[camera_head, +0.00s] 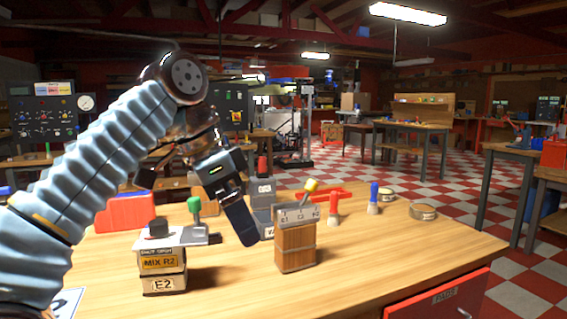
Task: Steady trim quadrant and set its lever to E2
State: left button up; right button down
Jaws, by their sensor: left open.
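The likely trim quadrant is a wooden block (296,248) with a grey marked scale plate (297,216) on top. Its yellow-knobbed lever (310,187) leans up to the right. The scale marks are too small to read surely. My left gripper (243,227) reaches down from the upper left. It is open, with its dark finger just left of the block and apart from it in the picture. The second finger is hard to make out. My right gripper is not in view.
At left stands a stacked block (163,263) labelled MIX R2 and E2, with a green-knobbed lever (194,206). A red box (125,212), a red-topped piece (333,208), a blue-topped piece (374,199) and a round tin (423,212) stand behind. The table's front right is clear.

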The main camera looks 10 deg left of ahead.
aim_at(311, 186)
jog(key=i, duration=0.85)
